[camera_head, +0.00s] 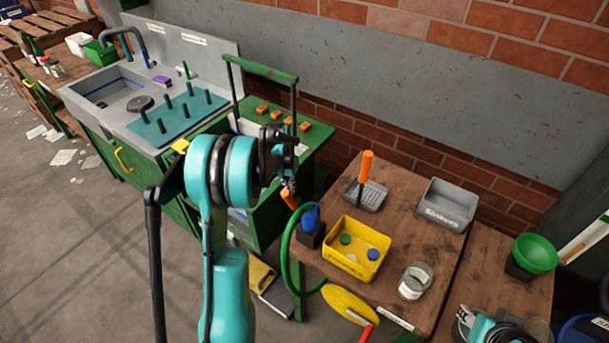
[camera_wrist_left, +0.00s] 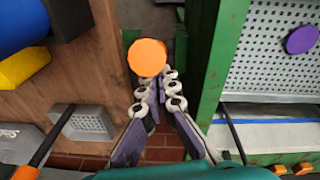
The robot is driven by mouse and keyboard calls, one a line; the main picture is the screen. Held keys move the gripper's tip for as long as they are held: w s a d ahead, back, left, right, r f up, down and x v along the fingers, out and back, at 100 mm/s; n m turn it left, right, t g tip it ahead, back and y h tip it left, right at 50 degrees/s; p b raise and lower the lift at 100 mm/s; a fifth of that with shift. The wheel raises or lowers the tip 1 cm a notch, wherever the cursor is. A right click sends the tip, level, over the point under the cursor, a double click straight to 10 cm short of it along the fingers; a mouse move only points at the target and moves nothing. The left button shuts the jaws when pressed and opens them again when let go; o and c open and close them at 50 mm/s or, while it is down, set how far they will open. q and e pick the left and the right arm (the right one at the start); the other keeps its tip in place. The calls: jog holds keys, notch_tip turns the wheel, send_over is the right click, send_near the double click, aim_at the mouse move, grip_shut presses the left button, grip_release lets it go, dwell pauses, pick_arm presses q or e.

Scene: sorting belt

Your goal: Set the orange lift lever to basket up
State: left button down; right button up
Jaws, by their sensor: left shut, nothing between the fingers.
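The orange lever knob (camera_head: 289,200) shows just below my left gripper (camera_head: 289,184) in the head view, between the green cabinet and the wooden table. In the left wrist view the round orange knob (camera_wrist_left: 147,57) lies at the tips of my left gripper (camera_wrist_left: 159,80). The fingers are shut with nothing between them. I cannot tell whether the tips touch the knob. The lever's shaft is hidden, and its setting cannot be read. My right gripper is not in view.
The green cabinet (camera_head: 318,137) stands behind my left arm. The wooden table (camera_head: 405,232) holds a yellow bin (camera_head: 357,262), a grey perforated tray (camera_head: 376,205) with an orange-handled tool (camera_head: 366,165), and a glass jar (camera_head: 414,282). A purple disc (camera_wrist_left: 302,40) lies on a perforated plate (camera_wrist_left: 262,62).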

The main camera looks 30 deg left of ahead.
pick_arm(q)
jog(key=s+f+t+b, duration=0.4)
jog(key=s+f+b, duration=0.7)
jog(key=s, duration=0.5)
jog(key=shift+s+a, duration=0.2)
jog(key=shift+a, duration=0.2)
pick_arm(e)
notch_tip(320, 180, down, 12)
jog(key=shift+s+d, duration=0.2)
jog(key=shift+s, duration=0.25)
pick_arm(q)
jog(key=shift+f, duration=0.1)
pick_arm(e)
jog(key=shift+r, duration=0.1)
pick_arm(q)
notch_tip(320, 180, up, 5)
jog(key=w+p, duration=0.3)
jog(key=p, duration=0.1)
jog(key=s+a+r+t+p, duration=0.1)
jog(key=s+a+r+p, duration=0.1)
jog(key=s+r, duration=0.4)
jog(key=shift+s+p, duration=0.45)
jog(key=shift+s, duration=0.25)
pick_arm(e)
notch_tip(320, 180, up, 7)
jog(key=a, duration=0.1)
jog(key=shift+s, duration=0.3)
